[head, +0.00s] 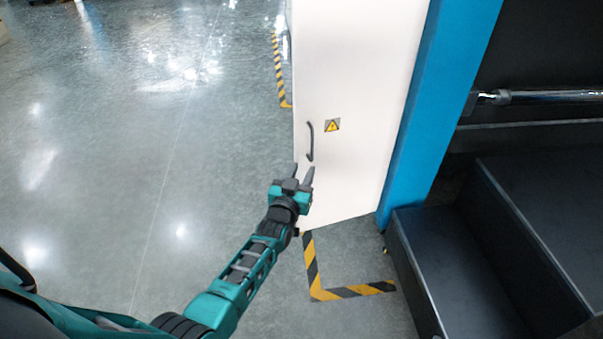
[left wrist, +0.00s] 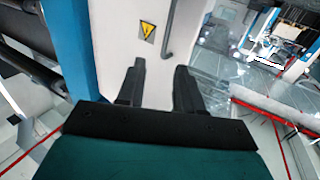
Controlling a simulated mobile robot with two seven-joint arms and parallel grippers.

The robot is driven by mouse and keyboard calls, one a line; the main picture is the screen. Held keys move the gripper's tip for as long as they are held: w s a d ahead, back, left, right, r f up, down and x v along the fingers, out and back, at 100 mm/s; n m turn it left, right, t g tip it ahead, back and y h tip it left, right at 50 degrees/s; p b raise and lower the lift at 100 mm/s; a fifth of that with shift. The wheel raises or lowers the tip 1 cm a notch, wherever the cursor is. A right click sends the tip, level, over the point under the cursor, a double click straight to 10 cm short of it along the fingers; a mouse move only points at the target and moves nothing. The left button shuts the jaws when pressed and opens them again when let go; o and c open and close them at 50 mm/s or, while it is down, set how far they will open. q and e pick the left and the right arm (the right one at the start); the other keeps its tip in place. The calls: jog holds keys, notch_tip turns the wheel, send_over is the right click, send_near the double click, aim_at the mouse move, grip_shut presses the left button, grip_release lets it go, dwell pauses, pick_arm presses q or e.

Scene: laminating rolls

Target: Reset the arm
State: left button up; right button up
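My left arm reaches in from the lower left in the head view. Its gripper (head: 303,172) is in front of the white cabinet door (head: 355,75), just below the dark door handle (head: 310,140). In the left wrist view the two fingers of the left gripper (left wrist: 159,85) stand apart with nothing between them, so it is open and empty. The handle (left wrist: 168,35) shows beyond the fingertips there, and the fingers do not enclose it. My right gripper is in neither view.
A yellow warning sign (head: 332,125) is on the door beside the handle. A blue post (head: 430,110) and dark metal steps (head: 450,270) stand to the right. Yellow-black tape (head: 345,292) marks the floor. The grey floor (head: 110,160) at left is clear.

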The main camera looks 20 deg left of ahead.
pick_arm(q)
jog(key=s+d+f+m+g+h, duration=0.15)
jog(key=s+d+g, duration=0.3)
jog(key=s, duration=0.95)
jog(key=s+d+m+g+h, duration=0.3)
jog(key=s+d, duration=0.3)
jog(key=s, duration=0.7)
jog(key=s+a+r+p, duration=0.1)
jog(key=a+r+p, duration=0.2)
jog(key=r+p, duration=0.7)
jog(key=p, duration=0.5)
jog(key=shift+s+a+r+n+y, duration=0.15)
jog(key=shift+s+r+n+y, duration=0.05)
jog(key=shift+r+n+y, duration=0.15)
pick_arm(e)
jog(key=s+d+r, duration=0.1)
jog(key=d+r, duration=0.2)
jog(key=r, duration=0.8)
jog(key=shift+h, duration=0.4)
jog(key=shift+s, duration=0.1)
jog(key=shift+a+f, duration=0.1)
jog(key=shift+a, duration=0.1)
